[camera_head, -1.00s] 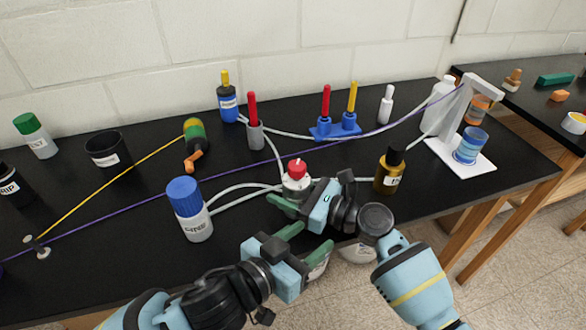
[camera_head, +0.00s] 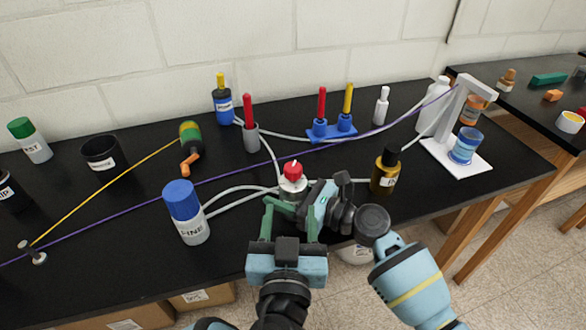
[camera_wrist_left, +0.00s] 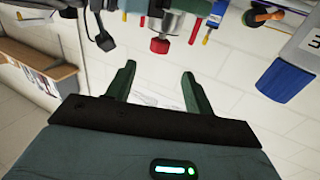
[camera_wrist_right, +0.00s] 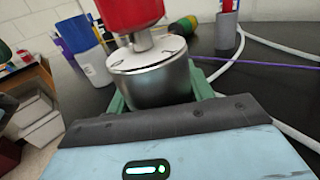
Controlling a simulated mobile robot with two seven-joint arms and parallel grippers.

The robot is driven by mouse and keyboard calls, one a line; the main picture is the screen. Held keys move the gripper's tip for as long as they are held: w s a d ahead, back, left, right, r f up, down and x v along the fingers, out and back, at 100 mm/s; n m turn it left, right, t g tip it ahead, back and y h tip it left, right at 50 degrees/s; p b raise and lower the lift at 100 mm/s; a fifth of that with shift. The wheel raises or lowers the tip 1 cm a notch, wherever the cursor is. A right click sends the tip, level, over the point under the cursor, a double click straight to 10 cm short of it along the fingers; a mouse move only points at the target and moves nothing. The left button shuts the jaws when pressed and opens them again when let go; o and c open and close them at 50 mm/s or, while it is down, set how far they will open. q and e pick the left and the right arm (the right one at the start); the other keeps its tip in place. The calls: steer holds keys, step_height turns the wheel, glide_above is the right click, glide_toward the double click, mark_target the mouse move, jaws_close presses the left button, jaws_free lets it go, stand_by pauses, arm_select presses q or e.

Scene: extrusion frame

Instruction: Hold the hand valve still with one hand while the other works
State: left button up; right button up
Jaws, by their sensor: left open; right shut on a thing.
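The hand valve (camera_head: 292,185) is a silver body with a red knob, near the front edge of the black bench. My right gripper (camera_head: 302,202) is shut on its silver body. In the right wrist view the body (camera_wrist_right: 150,85) sits between the green fingers, with the red knob (camera_wrist_right: 130,12) free above. My left gripper (camera_head: 290,214) is open and empty, just in front of the valve. In the left wrist view its spread fingers (camera_wrist_left: 157,76) point toward the valve's red knob (camera_wrist_left: 160,45), which lies beyond the tips. My grippers partly hide the valve's base.
White hoses (camera_head: 238,190) run from the valve to nearby parts. A blue-capped bottle (camera_head: 187,215) stands to the left, an amber bottle (camera_head: 385,172) to the right. A purple cord (camera_head: 110,217) crosses the bench behind.

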mark_target(293, 177)
arm_select(q)
steer(key=w, duration=1.2)
steer(key=shift+d, duration=0.25)
steer(key=shift+s, duration=0.1)
steer(key=c, duration=1)
steer(key=shift+o, duration=0.2)
